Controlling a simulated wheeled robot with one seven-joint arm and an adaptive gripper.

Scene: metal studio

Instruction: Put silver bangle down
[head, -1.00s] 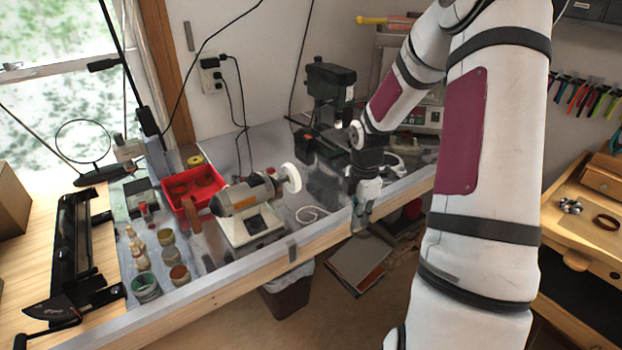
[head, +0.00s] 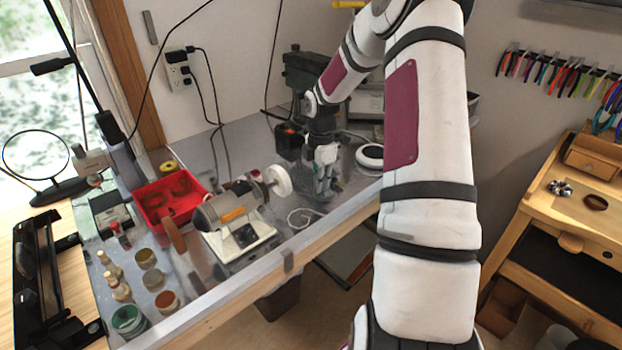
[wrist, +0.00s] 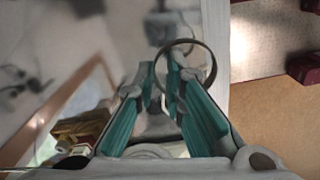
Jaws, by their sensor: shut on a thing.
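The silver bangle (wrist: 215,66) shows in the wrist view as a thin dark-looking ring at the fingertips, reaching out to the right of them. My gripper (wrist: 161,72) has its two teal-padded fingers close together at the tips, shut on the bangle's near-left part. In the head view my gripper (head: 324,190) points down over the grey metal-topped workbench (head: 345,205), right of the bench polisher. The bangle is too small or hidden to make out there. I cannot tell how high it is above the bench top.
A drill press (head: 305,75) and a round white-topped item (head: 370,156) are nearby. A red tray (head: 160,212) and jars stand further left.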

